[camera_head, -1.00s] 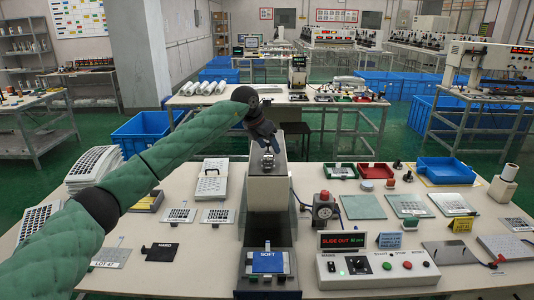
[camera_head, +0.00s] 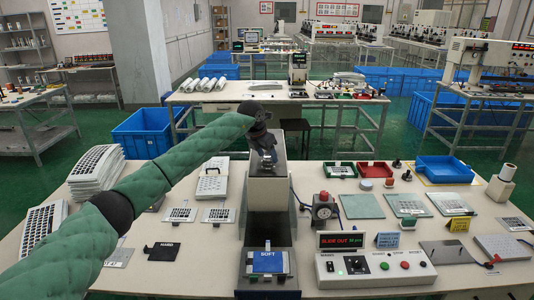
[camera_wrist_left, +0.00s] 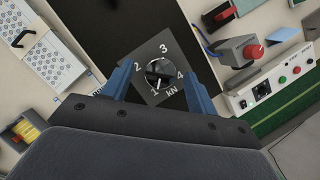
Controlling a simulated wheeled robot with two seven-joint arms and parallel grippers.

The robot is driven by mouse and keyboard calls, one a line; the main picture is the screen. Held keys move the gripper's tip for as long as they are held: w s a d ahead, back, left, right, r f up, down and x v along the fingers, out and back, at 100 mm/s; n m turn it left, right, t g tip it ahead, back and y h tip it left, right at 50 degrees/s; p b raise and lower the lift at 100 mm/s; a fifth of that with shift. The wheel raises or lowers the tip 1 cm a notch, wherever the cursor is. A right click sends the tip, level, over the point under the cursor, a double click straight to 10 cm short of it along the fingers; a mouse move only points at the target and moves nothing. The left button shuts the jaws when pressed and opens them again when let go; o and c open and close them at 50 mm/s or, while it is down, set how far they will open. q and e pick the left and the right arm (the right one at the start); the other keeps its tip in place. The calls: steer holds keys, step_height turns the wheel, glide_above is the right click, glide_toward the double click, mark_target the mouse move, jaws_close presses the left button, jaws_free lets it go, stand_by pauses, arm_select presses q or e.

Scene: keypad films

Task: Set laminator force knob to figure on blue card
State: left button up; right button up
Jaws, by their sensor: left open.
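The laminator (camera_head: 268,190) is a grey upright housing in the middle of the table. Its force knob (camera_wrist_left: 160,72) shows in the left wrist view as a round black dial on a dark plate marked 1, 2, 3, 4 and kN. I cannot tell its exact setting. My left gripper (camera_head: 264,152) is over the housing top, pointing down. In the left wrist view its blue fingers (camera_wrist_left: 157,78) are open on either side of the knob; contact is unclear. A small blue card (camera_head: 388,240) stands behind the control box, its print too small to read.
The control box (camera_head: 375,268) has a red display reading SLIDE OUT. A blue SOFT plate (camera_head: 268,262) lies on the slide in front of the laminator. A red-knobbed grey unit (camera_head: 323,208) stands close at the right. A yellow card (camera_head: 459,225) stands further right.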

arm_select(q)
steer(key=shift+d+f, duration=0.1)
steer(key=shift+f, duration=0.25)
arm_select(e)
steer(key=shift+s+d+f, duration=0.1)
steer(key=shift+f, duration=0.3)
arm_select(q)
steer(key=c, duration=1)
